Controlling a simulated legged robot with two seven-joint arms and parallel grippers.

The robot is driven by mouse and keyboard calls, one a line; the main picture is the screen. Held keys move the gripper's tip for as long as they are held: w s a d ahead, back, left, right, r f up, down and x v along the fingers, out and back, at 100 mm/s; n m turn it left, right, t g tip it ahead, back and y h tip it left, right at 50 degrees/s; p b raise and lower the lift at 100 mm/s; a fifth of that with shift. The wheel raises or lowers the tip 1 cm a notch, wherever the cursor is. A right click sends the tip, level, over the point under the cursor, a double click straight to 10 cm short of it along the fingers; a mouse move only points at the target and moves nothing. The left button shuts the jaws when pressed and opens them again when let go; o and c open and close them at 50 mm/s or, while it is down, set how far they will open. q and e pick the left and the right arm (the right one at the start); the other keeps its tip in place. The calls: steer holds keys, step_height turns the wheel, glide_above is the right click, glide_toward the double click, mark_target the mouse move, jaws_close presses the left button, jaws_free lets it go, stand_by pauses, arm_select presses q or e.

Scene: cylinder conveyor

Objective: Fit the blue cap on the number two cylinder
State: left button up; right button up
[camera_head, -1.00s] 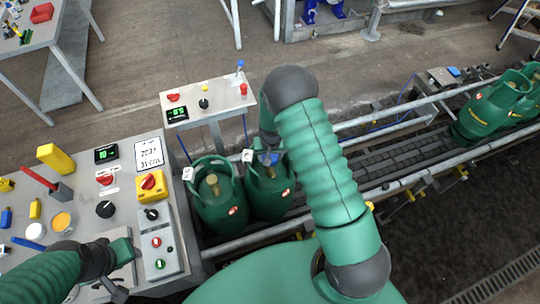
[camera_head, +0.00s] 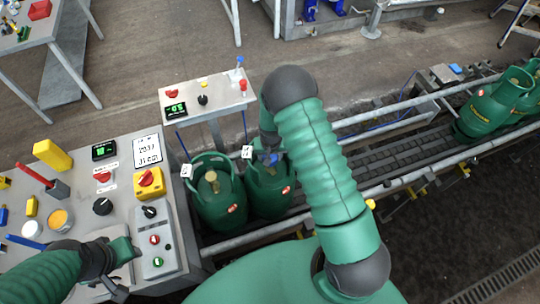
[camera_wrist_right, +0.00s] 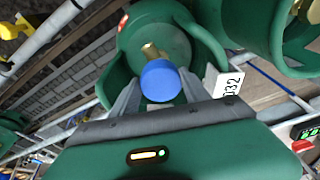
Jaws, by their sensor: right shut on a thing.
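My right gripper (camera_wrist_right: 160,88) is shut on the blue cap (camera_wrist_right: 160,79), with one grey finger on each side. The cap is at the brass valve (camera_wrist_right: 151,51) of a green cylinder (camera_wrist_right: 170,30), overlapping the valve's near end; I cannot tell whether it is seated. In the head view this cylinder (camera_head: 268,195) stands upright on the conveyor, partly hidden by my right arm, with some blue showing at its top.
Another green cylinder (camera_head: 220,205) stands close on the left. More cylinders (camera_head: 485,110) stand far right on the conveyor (camera_head: 400,155). The control desk (camera_head: 75,200) with knobs, a yellow block and loose items lies left. A small panel (camera_head: 208,101) stands behind the cylinders.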

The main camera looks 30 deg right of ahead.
steer(key=shift+f+b, duration=0.3)
steer(key=shift+f, duration=0.2)
steer(key=o, duration=1.4)
steer(key=shift+r, duration=0.2)
steer(key=r, duration=0.5)
steer(key=s+r, duration=0.1)
steer(key=r, duration=0.4)
steer(key=s+a+r, duration=0.1)
steer(key=r, duration=0.5)
steer(key=shift+s+a+r, duration=0.1)
steer(key=s+a+r+n, duration=0.1)
steer(key=s+a+n, duration=0.1)
steer(key=s+a, duration=0.1)
steer(key=s+a+r+n, duration=0.2)
steer(key=s+a, duration=0.1)
steer(key=s, duration=0.2)
steer(key=s+a+r+n+t, duration=0.1)
steer(key=s+a, duration=0.3)
steer(key=shift+s+r+n+y, duration=0.3)
steer(key=shift+s+n+y, duration=0.05)
steer(key=shift+n+y, duration=0.05)
